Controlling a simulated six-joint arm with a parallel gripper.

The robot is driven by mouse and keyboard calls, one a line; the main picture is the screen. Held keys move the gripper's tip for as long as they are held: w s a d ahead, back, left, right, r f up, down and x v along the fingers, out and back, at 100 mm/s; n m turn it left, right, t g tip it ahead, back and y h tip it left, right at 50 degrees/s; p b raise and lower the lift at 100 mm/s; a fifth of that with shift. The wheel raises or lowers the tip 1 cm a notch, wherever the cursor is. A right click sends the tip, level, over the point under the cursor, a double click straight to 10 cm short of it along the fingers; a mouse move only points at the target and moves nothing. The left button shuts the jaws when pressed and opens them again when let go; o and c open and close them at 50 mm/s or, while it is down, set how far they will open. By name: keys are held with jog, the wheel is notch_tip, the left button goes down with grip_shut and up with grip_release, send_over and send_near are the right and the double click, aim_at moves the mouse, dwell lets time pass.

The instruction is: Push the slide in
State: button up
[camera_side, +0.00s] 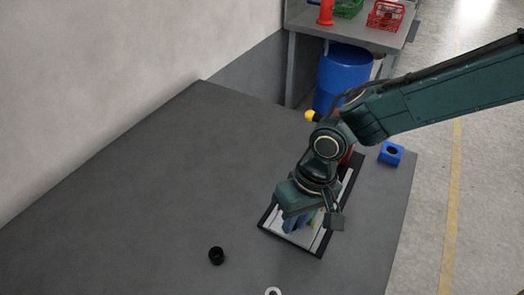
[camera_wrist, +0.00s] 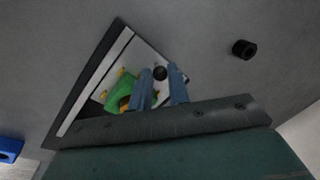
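A flat fixture with a white plate and black frame (camera_side: 268,217) lies on the table under my gripper. In the side view my gripper (camera_side: 297,222) hides much of the plate. I cannot clearly make out which part is the slide.
A small black cylinder (camera_side: 216,256) stands on the table left of the fixture, and a pale ring (camera_side: 273,292) lies at the front edge. A blue block with a hole (camera_side: 391,153) sits at the right. The table's left side is clear.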

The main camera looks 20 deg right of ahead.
grip_shut()
jog(key=shift+w+d, duration=1.4)
jog(key=o, duration=0.5)
grip_release()
jog(key=shift+o, duration=0.2)
notch_tip(320, 180, up, 14)
jog(key=d, duration=0.2)
jog(key=shift+w+d+f, duration=0.2)
jog(key=shift+w+d, duration=0.05)
jog(key=shift+d, duration=0.05)
jog(key=shift+o, duration=0.2)
